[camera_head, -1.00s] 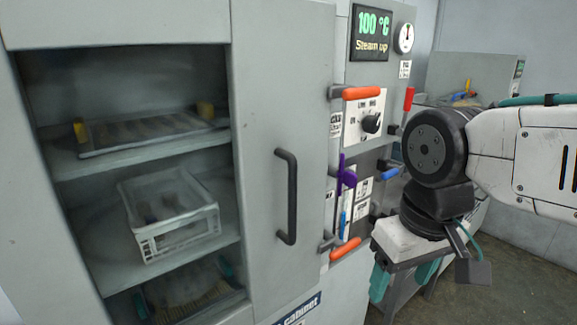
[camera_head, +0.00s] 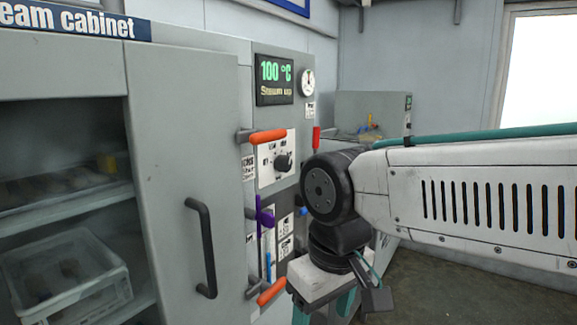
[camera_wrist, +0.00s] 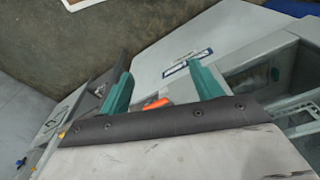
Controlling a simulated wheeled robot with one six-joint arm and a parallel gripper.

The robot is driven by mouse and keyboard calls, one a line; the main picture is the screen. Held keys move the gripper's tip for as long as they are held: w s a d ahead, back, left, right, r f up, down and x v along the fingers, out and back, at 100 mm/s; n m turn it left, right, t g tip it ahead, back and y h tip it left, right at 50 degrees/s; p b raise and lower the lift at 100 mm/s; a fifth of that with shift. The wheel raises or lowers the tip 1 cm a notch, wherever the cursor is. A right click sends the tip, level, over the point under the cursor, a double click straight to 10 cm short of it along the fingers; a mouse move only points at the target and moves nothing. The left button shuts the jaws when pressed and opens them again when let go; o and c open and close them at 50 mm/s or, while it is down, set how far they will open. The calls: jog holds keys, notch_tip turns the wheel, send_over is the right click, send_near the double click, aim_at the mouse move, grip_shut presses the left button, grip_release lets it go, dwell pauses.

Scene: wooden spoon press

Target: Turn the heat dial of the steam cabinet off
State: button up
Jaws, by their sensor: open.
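The steam cabinet (camera_head: 180,130) stands at the left with a grey door and a black handle. To the right of the door is its control panel. The black round heat dial (camera_head: 283,163) sits on a white labelled plate (camera_head: 264,175); its exact setting is too small to read. A display (camera_head: 274,80) above reads 100 °C, "Steam up". My gripper (camera_head: 322,308) hangs below and right of the dial, apart from it, partly cut off by the picture's lower edge. In the wrist view my gripper (camera_wrist: 163,88) shows two teal fingers spread apart with nothing held between them.
Orange handles (camera_head: 267,137) stick out above and below (camera_head: 272,292) on the panel's left side. A purple lever (camera_head: 262,217), a red handle (camera_head: 316,138) and a blue knob (camera_head: 303,211) also protrude. A gauge (camera_head: 307,82) is above. Open floor (camera_head: 460,295) lies at right.

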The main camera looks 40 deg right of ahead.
jog(key=m+t+y, duration=0.6)
jog(key=m+t, duration=1)
jog(key=m, duration=1.6)
send_near(289, 165)
jog(key=w, duration=0.2)
jog(key=x, duration=0.7)
jog(key=shift+w+a, duration=0.2)
jog(key=shift+a, duration=0.25)
jog(key=c, duration=1)
